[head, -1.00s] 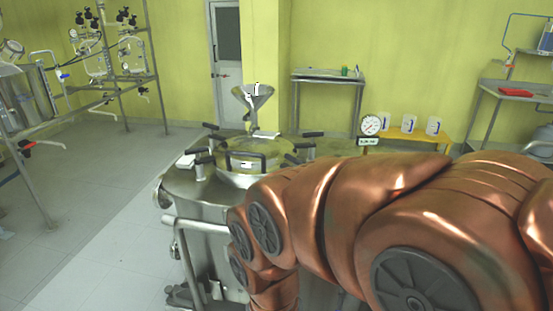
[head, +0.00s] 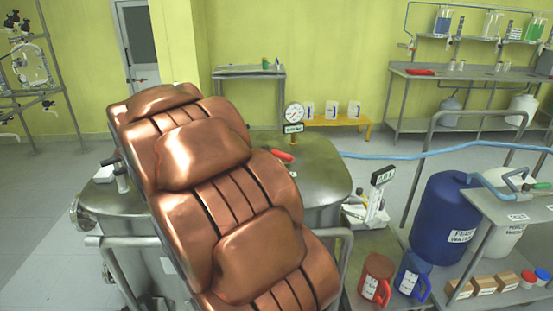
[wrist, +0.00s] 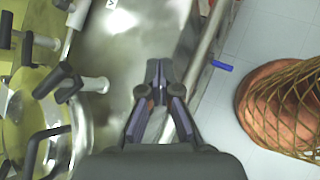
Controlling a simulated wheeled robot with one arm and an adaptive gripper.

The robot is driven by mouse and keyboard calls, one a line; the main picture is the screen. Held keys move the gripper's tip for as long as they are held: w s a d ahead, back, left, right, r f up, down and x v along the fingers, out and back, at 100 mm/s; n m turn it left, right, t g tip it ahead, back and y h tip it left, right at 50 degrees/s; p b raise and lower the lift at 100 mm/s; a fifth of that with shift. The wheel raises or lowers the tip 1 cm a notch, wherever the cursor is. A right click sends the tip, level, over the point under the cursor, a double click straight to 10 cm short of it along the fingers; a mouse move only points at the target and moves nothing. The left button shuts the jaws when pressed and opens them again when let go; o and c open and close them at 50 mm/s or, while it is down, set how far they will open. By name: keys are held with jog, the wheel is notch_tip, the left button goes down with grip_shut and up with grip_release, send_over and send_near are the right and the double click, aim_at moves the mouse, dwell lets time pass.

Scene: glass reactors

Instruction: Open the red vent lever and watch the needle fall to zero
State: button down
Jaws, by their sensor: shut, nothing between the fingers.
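The red vent lever (head: 282,156) lies on top of the steel vessel (head: 325,175), just right of my arm in the head view. The round white gauge (head: 295,112) stands on the vessel behind the lever; its needle is too small to read. My gripper (wrist: 158,64) shows in the wrist view, over the vessel's steel top. Its fingers are shut with nothing held. A small orange-red patch shows between the finger links; I cannot tell what it is. In the head view my arm hides the gripper and much of the vessel.
A hatch with black-handled clamps (wrist: 66,82) lies left of the gripper in the wrist view. A blue handle (wrist: 221,66) sticks out past the vessel edge. In the head view, a blue drum (head: 443,215), a blue hose (head: 440,155) and a scale (head: 375,200) stand to the right.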

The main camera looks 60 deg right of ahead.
aim_at(281, 156)
jog(key=w+d+r+n+h, duration=0.25)
jog(key=w+d+n, duration=0.4)
jog(key=d, duration=0.55)
jog(key=shift+m+h, duration=0.45)
jog(key=x, duration=1.4)
jog(key=shift+w+a+f+b, duration=0.15)
jog(key=shift+w+f+b, duration=0.1)
jog(key=shift+f+b, duration=0.05)
jog(key=shift+f+n+t, duration=0.1)
jog(key=shift+n+t, duration=0.2)
jog(key=shift+t, duration=0.1)
